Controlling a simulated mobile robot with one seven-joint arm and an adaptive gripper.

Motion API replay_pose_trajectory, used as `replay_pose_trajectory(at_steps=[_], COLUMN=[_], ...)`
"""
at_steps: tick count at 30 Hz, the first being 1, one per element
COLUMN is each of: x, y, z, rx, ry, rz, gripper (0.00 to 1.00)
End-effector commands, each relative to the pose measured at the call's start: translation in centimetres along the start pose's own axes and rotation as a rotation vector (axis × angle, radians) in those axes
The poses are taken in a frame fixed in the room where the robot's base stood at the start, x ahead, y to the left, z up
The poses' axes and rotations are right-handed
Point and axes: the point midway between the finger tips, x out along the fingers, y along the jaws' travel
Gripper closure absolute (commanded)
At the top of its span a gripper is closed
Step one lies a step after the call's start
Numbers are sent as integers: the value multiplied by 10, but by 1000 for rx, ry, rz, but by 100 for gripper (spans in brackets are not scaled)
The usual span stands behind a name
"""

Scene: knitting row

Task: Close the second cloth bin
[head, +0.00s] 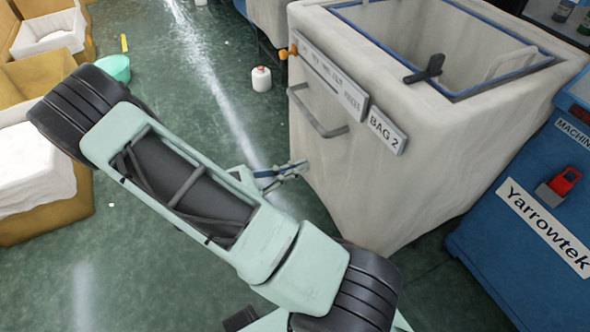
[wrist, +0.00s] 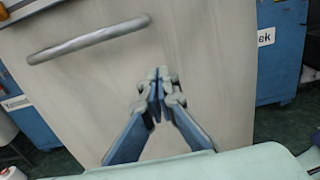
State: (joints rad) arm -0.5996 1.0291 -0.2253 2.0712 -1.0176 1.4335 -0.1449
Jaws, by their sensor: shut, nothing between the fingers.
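My gripper (head: 303,168) is shut and empty, low in front of the front face and below the bar handle. In the wrist view its fingertips (wrist: 157,76) point at the pale panel; I cannot tell whether they touch it.
A blue machine marked Yarrowtek (head: 545,225) stands close to the bin's right. A white yarn cone (head: 262,80) and a green bowl (head: 115,68) are on the floor. Cardboard boxes (head: 40,222) line the left. Green floor (head: 150,270) is free between.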

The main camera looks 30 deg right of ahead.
Motion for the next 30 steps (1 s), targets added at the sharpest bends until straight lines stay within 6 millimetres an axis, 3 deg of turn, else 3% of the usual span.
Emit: replay_pose_trajectory(at_steps=[6, 13, 19, 30], x=[50, 86, 98, 99], y=[-1, -1, -1, 0], z=[-2, -2, 0, 0], rx=[0, 0, 0, 0], ry=[-1, 1, 0, 0], rz=[-5, -3, -2, -1], gripper=[100, 100, 100, 100])
